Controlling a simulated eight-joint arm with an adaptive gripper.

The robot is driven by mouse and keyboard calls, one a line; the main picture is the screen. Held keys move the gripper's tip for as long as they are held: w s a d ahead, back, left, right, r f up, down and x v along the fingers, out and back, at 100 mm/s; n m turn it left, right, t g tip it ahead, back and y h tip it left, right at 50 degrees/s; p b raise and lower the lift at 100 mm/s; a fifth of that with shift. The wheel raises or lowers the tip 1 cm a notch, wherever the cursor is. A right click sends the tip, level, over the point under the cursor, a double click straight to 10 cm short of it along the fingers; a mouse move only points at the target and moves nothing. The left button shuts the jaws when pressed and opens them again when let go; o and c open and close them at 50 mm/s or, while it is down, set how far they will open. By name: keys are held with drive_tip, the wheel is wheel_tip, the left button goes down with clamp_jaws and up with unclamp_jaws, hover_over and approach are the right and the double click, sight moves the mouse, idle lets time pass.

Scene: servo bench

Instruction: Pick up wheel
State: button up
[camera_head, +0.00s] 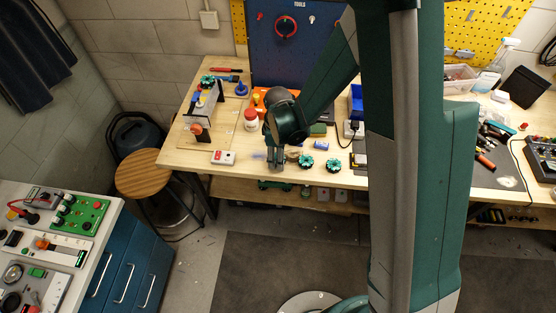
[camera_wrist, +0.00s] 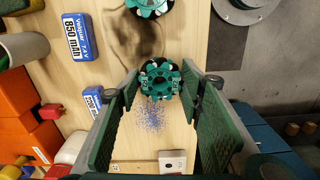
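Two teal wheels with dark rims lie near the front edge of the wooden bench. The nearer wheel (camera_head: 306,162) is just right of my gripper (camera_head: 275,162) in the head view. The other wheel (camera_head: 333,165) is farther right. In the wrist view, one wheel (camera_wrist: 160,80) shows between the fingertips of my gripper (camera_wrist: 162,84), with gaps on both sides. The fingers are spread and hold nothing. A second wheel (camera_wrist: 149,6) is cut off by the top edge. I cannot tell how far below the fingertips the centred wheel lies.
A blue battery pack (camera_wrist: 82,37) and a smaller blue block (camera_wrist: 92,97) lie left of the wheels in the wrist view. A white box (camera_wrist: 172,161) is at the bottom. Orange parts (camera_wrist: 14,95) stand at left. The bench edge drops to the floor at right.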

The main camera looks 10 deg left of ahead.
drive_tip(key=shift+c, duration=0.8)
drive_tip(key=shift+r, duration=0.15)
wheel_tip(320, 180, up, 10)
drive_tip(key=shift+b, duration=0.3)
drive_tip(key=shift+a, duration=0.1)
idle(0.6)
drive_tip(key=shift+n, duration=0.5)
drive_tip(key=w+a+r, duration=0.4)
drive_tip(key=a+r, duration=0.1)
drive_tip(key=a, duration=0.5)
drive_tip(key=w+a+r+p, duration=0.1)
drive_tip(key=w+a+r, duration=0.3)
drive_tip(key=a, duration=0.7)
drive_tip(key=w+a+r, duration=0.4)
drive_tip(key=a+r, duration=0.2)
drive_tip(key=a, duration=0.4)
drive_tip(key=shift+a, duration=0.4)
drive_tip(key=shift+f, duration=0.1)
